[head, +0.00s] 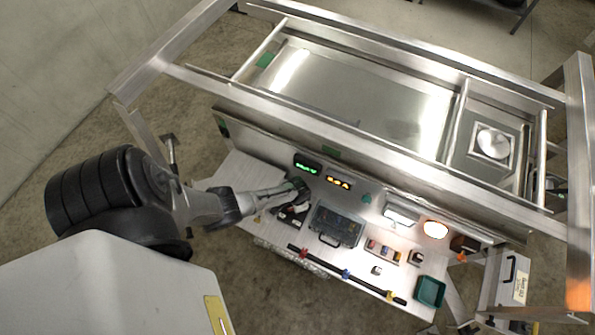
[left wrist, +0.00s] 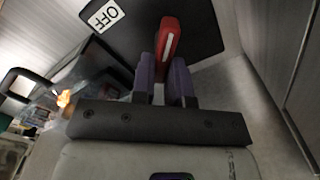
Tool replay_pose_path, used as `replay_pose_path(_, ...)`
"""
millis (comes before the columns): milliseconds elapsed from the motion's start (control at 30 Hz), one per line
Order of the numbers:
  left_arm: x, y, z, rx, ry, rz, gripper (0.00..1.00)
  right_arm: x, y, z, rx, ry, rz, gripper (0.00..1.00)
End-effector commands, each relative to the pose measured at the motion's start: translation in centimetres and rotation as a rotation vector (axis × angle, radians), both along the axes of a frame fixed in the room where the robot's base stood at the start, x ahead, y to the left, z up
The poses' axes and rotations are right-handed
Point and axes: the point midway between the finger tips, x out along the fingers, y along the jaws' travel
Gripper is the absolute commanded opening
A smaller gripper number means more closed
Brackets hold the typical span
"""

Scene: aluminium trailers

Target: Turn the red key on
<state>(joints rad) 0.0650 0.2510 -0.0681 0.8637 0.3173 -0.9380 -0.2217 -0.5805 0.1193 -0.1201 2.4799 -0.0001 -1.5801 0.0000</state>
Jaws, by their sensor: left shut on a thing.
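The red key (left wrist: 168,38) shows in the left wrist view with a pale stripe along it, in front of a dark plate (left wrist: 195,30). A white label reading OFF (left wrist: 102,15) is up and left of the key. My left gripper (left wrist: 162,70) is shut on the key, its two purple-grey fingers on either side of it. In the head view my left gripper (head: 297,187) reaches to the panel's left part, near the green display (head: 306,167); the key itself is hidden or too small to tell there. My right gripper is not in view.
The metal panel holds a black case (head: 337,226), a rod with coloured bands (head: 345,273), small coloured blocks (head: 383,250) and a green bin (head: 430,291). An aluminium frame (head: 400,165) with a tray stands behind. A lit round lamp (head: 435,229) is at right.

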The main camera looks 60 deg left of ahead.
Motion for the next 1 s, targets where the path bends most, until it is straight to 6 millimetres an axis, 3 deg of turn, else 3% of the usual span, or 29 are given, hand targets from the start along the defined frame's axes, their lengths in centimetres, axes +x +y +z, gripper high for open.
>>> replay_pose_path(667, -0.07, -0.03, -0.10, 0.002, 0.000, -0.058, 0.00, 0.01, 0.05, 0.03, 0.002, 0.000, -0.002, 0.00)
replay_pose_path(700, -0.07, -0.03, -0.11, 0.002, 0.000, -0.058, 0.16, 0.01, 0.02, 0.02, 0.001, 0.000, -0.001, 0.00)
replay_pose_path(1000, -0.05, -0.07, -0.06, 0.001, 0.000, -0.056, 0.40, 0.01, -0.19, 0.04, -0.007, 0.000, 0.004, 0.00)
